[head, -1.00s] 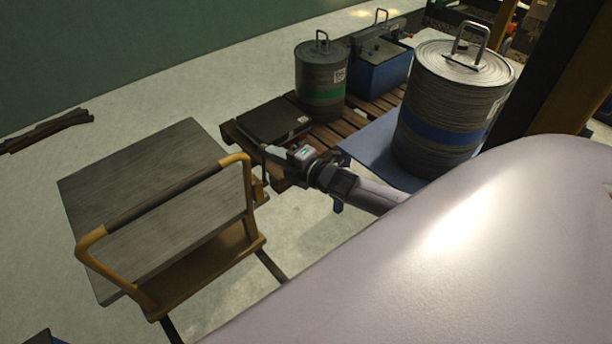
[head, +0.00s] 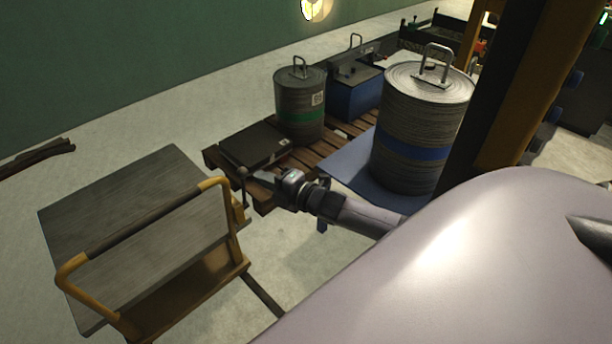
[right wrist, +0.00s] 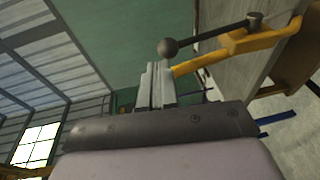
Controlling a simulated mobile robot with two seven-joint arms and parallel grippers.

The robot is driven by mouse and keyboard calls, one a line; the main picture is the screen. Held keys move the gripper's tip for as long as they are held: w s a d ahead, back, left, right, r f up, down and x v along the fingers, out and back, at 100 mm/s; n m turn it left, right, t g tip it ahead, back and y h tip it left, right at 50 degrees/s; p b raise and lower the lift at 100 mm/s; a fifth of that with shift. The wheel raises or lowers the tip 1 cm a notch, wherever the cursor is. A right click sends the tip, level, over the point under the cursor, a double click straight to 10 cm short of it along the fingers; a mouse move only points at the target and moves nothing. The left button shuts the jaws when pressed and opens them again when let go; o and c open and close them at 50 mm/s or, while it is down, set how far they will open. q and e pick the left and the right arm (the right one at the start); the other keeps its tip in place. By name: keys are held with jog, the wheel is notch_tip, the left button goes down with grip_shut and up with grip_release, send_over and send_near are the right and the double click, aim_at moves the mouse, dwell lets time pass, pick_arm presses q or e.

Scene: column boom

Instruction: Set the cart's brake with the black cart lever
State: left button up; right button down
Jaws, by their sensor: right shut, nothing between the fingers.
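The yellow-framed cart (head: 150,290) with a grey deck (head: 120,205) stands at the left in the head view. Its black lever (head: 242,174) is small there, by the right end of the handle. In the right wrist view the lever (right wrist: 210,34) is a dark rod with a round knob, running from a pivot on a yellow bracket (right wrist: 262,38). My right gripper (head: 260,178) is shut and empty beside the knob. Its fingertips (right wrist: 155,72) appear just below the knob in the wrist view; I cannot tell whether they touch it. My left gripper is not in view.
A blue-banded drum (head: 420,125) stands on a blue platform (head: 345,172).

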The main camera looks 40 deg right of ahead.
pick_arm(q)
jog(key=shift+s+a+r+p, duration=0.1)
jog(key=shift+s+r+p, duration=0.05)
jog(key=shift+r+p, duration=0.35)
pick_arm(e)
jog(key=v, duration=1)
jog(key=shift+s+r, duration=0.15)
jog(key=shift+r, duration=0.2)
jog(key=shift+d, duration=0.1)
pick_arm(q)
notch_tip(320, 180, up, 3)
jog(key=p, duration=0.3)
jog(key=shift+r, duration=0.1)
pick_arm(e)
jog(key=s+a+f+m+g+h, duration=0.1)
jog(key=s+a+f+m+g, duration=0.1)
jog(key=s+a+m, duration=0.5)
jog(key=s+a+f+m+g+h, duration=0.1)
jog(key=s+a+f+m+g, duration=0.2)
jog(key=s+m, duration=0.8)
jog(key=a+f, duration=0.2)
jog(key=a, duration=0.1)
jog(key=shift+a+f+m+g, duration=0.15)
jog(key=shift+a+m+g, duration=0.15)
jog(key=shift+a, duration=0.05)
jog(key=shift+s, duration=0.1)
